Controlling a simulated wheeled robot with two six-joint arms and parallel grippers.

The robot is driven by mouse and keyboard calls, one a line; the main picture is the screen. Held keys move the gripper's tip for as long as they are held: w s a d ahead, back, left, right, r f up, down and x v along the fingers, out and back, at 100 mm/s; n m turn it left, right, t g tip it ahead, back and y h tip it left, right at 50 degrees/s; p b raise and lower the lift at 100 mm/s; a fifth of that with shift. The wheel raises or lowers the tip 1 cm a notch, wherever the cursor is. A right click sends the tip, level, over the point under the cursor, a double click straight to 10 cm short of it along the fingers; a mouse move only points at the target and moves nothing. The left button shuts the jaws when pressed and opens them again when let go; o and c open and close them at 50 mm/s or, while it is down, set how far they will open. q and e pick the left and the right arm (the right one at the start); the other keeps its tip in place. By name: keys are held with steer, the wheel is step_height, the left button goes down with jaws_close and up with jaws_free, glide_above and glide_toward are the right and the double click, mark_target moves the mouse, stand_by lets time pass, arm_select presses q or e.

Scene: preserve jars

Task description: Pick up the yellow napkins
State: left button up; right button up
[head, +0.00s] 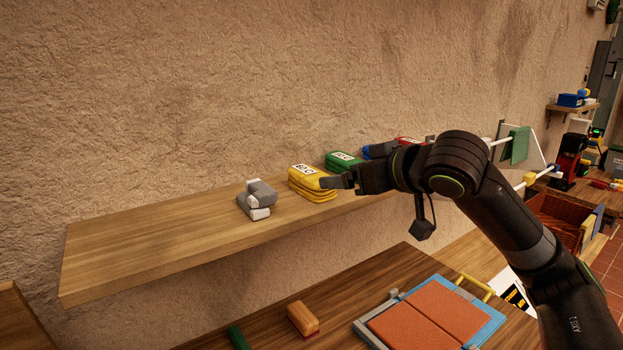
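The yellow napkins (305,185) are a folded stack with a white "60 C" label on top, lying on the wooden wall shelf (165,237). My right gripper (327,182) reaches in from the right, with its fingertips at the right edge of the yellow stack. The fingers overlap this edge in the picture, and I cannot tell whether they touch it or how far apart they are. The stack still lies on the shelf. My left gripper is not in view.
Grey rolled cloths (258,198) lie left of the yellow stack, and a green folded stack (341,161) lies behind it to the right. The shelf's left part is bare. Below are a wooden-backed brush (303,319) and a blue-framed orange board (436,312).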

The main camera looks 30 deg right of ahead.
mark_target(312, 182)
steer(key=p+x, duration=0.2)
steer(key=x, duration=0.5)
steer(key=shift+w+f, duration=0.15)
steer(key=shift+w, duration=0.3)
steer(key=x, duration=0.1)
steer(key=p+x, duration=0.1)
steer(key=x, duration=0.1)
steer(key=p+x, duration=0.1)
steer(key=shift+w+d+f, duration=0.25)
steer(key=shift+d+f, duration=0.05)
steer(key=shift+f, duration=0.05)
steer(key=shift+w+a+f, duration=0.1)
steer(key=shift+w+f, duration=0.05)
steer(key=shift+w, duration=0.15)
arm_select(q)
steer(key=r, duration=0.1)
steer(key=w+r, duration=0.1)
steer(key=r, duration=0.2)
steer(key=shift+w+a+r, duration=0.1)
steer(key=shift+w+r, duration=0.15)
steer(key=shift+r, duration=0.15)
arm_select(e)
steer(key=shift+s, duration=0.1)
steer(key=c, duration=1.1)
